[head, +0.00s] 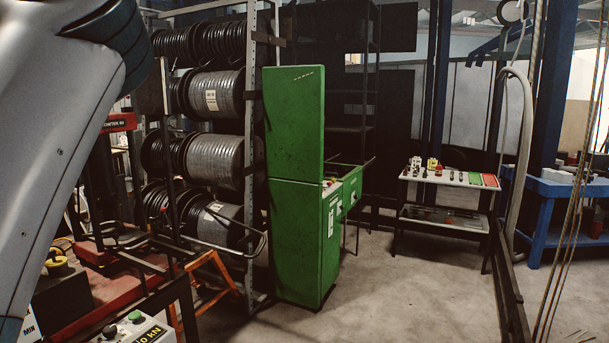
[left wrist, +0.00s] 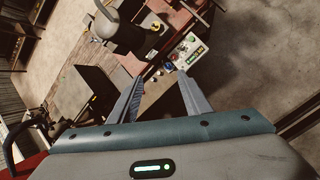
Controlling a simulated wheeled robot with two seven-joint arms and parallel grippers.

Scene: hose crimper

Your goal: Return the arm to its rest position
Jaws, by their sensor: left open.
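My left arm (head: 60,130) fills the left side of the head view, and its gripper is out of that frame. In the left wrist view my left gripper (left wrist: 160,90) is open, its two grey fingers apart with nothing between them. Beyond the fingers, lower down, is a control box (left wrist: 186,52) with buttons and a label. A control box with a green and a black button (head: 135,329) also shows at the bottom left of the head view, marked "10 kN". My right gripper is in neither view.
A green cabinet (head: 293,125) stands in the middle, beside a rack of hose reels (head: 215,165). A red machine (head: 100,270) is at the left. A tool table (head: 448,180) and a blue bench (head: 570,190) stand to the right. The concrete floor (head: 400,285) in front is clear.

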